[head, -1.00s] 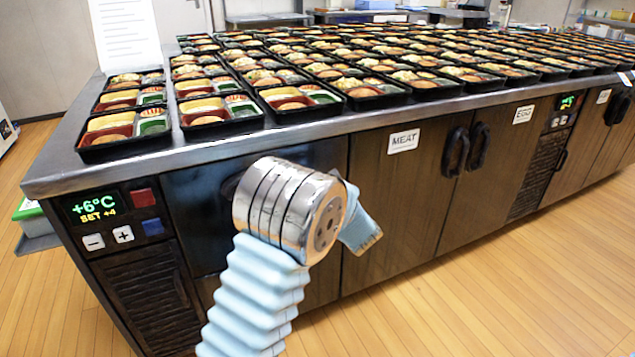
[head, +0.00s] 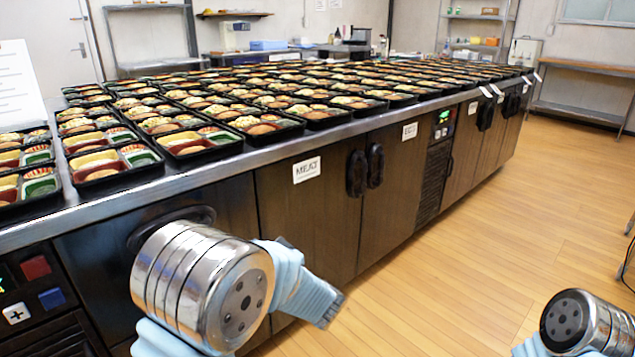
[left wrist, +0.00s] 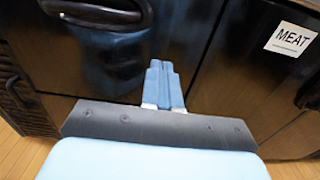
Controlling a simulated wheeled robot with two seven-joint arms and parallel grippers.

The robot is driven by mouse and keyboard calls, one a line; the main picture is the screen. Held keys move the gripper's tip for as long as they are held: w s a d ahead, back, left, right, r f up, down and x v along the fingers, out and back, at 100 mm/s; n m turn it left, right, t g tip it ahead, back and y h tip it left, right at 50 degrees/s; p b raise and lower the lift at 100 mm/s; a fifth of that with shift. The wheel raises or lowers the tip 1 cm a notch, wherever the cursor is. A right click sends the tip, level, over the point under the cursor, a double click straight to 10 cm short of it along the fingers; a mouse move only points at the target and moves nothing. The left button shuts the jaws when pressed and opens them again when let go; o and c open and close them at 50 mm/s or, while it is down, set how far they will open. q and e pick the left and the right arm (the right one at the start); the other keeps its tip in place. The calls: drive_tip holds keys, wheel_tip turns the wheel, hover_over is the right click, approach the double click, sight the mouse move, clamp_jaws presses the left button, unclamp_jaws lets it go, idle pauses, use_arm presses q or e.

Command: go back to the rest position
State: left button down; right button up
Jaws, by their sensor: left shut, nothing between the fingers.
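My left gripper (left wrist: 161,68) shows in the left wrist view. Its blue fingers are together with nothing between them, and they point at the dark front of the counter (head: 150,178). In the head view my left arm comes in at the lower left, bent at a shiny metal joint, in front of the counter's near end. Part of my right arm shows at the lower right corner over the floor, and my right gripper is outside the frame.
Many bento trays (head: 190,158) cover the counter top. The dark doors carry a MEAT label (head: 307,170) and black handles (head: 357,174); a recessed handle (left wrist: 95,12) is close to my left gripper. The wooden floor (head: 480,225) at right is open. Shelves stand at the back.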

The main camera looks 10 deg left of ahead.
use_arm(q)
drive_tip(key=s+a+f+n+g+h, duration=0.1)
drive_tip(key=s+f+n+g+h, duration=0.35)
drive_tip(key=f, duration=0.85)
drive_tip(key=s+f+n+g+h, duration=0.15)
drive_tip(key=s+f+g, duration=0.35)
drive_tip(key=s+f, duration=0.6)
drive_tip(key=s+d+f+n+h, duration=0.5)
drive_tip(key=d+f+n+h, duration=0.1)
drive_tip(key=n, duration=0.4)
drive_tip(key=s+d+f+n+h, duration=0.5)
drive_tip(key=d+f+n, duration=0.3)
drive_tip(key=n, duration=0.3)
drive_tip(key=shift+s+f+g+h, duration=0.2)
drive_tip(key=shift+f+g+h, duration=0.1)
drive_tip(key=shift+g+h, duration=0.25)
